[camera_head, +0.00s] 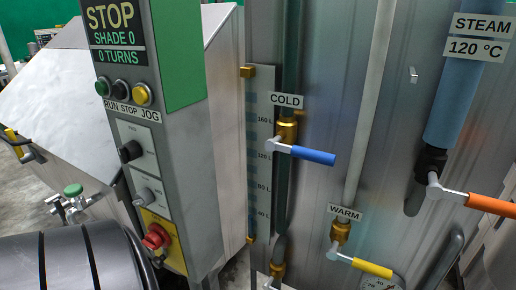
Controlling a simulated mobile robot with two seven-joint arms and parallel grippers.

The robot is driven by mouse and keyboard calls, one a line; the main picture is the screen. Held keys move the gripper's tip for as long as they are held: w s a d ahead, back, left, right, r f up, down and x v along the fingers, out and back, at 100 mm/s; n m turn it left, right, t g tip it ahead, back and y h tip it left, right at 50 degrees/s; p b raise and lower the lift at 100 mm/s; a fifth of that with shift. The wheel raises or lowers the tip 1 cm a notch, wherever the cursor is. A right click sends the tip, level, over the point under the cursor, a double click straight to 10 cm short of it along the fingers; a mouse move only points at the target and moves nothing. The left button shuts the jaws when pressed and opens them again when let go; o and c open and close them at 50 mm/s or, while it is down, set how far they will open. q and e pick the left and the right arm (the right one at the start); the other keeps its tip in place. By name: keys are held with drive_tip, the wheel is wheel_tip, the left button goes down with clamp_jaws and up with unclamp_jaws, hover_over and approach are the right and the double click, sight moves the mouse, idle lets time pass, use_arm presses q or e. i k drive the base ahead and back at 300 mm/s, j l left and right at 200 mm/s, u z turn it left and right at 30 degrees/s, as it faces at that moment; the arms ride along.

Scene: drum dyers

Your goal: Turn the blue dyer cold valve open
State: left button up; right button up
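The cold valve (287,131) is a brass body on a dark vertical pipe, right of centre, below a white COLD label (286,101). Its blue lever handle (313,156) points right and slightly down, across the line of the pipe. Nothing touches the handle. A white scale strip with litre marks (260,150) runs just left of the pipe. Neither of my grippers is in view.
A warm valve (341,232) with a yellow lever (372,268) is lower right. A steam valve (430,160) with an orange lever (490,206) is far right. A control post (190,150) with buttons and a red knob (155,237) stands left. A dark ribbed cylinder (70,262) fills the bottom left.

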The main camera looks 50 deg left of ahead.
sight(327, 159)
drive_tip(key=u, duration=1.15)
